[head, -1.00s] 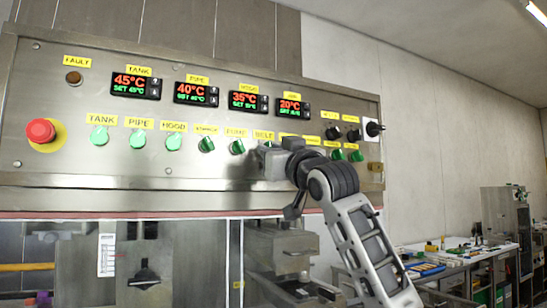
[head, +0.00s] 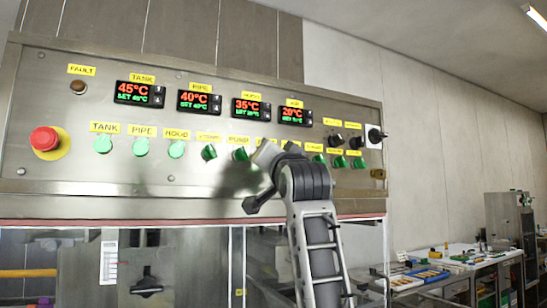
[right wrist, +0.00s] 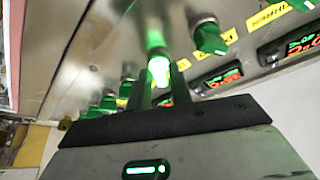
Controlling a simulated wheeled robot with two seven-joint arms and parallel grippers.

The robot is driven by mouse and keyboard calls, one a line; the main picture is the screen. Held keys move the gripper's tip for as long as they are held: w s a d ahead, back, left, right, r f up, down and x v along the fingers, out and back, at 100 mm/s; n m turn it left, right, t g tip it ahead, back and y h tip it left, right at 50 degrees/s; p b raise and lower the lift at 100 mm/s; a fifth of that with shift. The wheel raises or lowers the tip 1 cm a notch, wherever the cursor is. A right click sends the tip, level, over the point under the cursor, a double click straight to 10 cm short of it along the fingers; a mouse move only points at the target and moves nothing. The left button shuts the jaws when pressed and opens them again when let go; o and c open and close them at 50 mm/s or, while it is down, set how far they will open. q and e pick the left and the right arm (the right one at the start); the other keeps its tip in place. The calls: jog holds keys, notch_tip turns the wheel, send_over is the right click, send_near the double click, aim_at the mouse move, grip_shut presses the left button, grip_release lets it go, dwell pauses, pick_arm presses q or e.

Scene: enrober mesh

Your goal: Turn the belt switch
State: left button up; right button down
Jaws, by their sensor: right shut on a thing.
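A row of green switches runs along the steel control panel (head: 110,180). In the head view my right gripper (head: 264,154) is at the panel just right of the PUMP switch (head: 240,154), covering the belt switch and its label. In the right wrist view the two dark fingers of my right gripper (right wrist: 155,88) are shut around a brightly lit green switch (right wrist: 158,68), seemingly the belt switch. How far its knob is turned is hard to tell. My left gripper is not in view.
A red emergency button (head: 45,140) on a yellow disc sits at the panel's left. Temperature displays (head: 199,101) run above the switches. More green switches (head: 340,162) and black knobs (head: 354,141) sit close right of my gripper. A cluttered bench (head: 455,262) stands far right.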

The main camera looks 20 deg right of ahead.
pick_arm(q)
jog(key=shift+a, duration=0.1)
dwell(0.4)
pick_arm(e)
jog(key=c, duration=1.5)
grip_release()
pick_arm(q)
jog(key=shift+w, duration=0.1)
